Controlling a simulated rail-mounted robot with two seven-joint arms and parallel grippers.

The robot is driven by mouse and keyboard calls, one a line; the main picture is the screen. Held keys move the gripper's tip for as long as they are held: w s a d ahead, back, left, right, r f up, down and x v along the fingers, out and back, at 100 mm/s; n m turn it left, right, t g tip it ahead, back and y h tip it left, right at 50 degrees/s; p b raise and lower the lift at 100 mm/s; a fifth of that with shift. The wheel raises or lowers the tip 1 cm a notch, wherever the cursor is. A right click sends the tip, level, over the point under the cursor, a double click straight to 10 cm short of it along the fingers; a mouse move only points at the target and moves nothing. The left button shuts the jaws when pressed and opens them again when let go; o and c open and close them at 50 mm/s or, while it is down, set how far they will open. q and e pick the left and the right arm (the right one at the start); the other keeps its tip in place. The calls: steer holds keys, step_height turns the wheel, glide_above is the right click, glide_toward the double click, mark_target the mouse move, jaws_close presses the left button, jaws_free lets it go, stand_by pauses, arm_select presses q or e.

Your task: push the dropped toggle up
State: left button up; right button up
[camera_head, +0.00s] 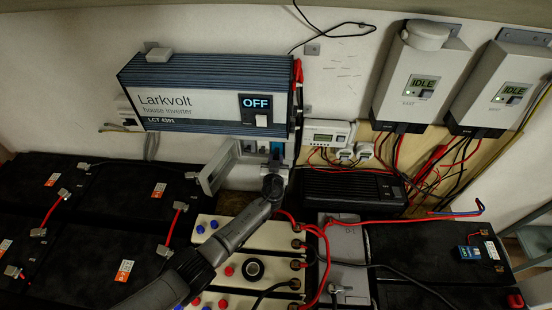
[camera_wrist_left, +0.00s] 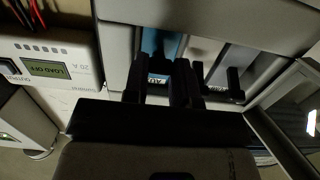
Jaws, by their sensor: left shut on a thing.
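A small grey switch box with its door (camera_head: 218,168) swung open to the left sits below the inverter in the head view. In the left wrist view a blue switch (camera_wrist_left: 165,46) and a grey switch (camera_wrist_left: 232,66) stand side by side in it, with small labels below. A black toggle (camera_wrist_left: 235,85) sticks out low on the grey switch. My left gripper (camera_head: 276,178) is at the box opening, its dark fingers (camera_wrist_left: 182,85) in front of the blue switch. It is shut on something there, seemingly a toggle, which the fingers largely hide. My right gripper is not in view.
The inverter (camera_head: 190,100) above reads OFF. A charge controller (camera_head: 328,133) showing LOAD OFF is right of the box. A black unit (camera_head: 352,187), red cables and batteries (camera_head: 110,210) crowd the space below. Two grey units reading IDLE hang at the right.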

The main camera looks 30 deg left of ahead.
mark_target(277, 152)
arm_select(q)
step_height(277, 152, up, 3)
steer(key=g+h+p, duration=0.1)
steer(key=g+p, duration=0.3)
steer(key=p, duration=0.4)
steer(key=shift+w+g+h+p, duration=0.1)
steer(key=shift+g+h+p, duration=0.4)
steer(key=shift+g+p, duration=0.55)
steer(key=o, duration=0.9)
steer(key=shift+o, duration=0.2)
steer(key=shift+s+d+r+p, duration=0.1)
steer(key=shift+s+r+p, duration=0.25)
steer(key=shift+p, duration=0.3)
steer(key=p+v, duration=0.4)
steer(key=v, duration=0.8)
steer(key=shift+s, duration=0.5)
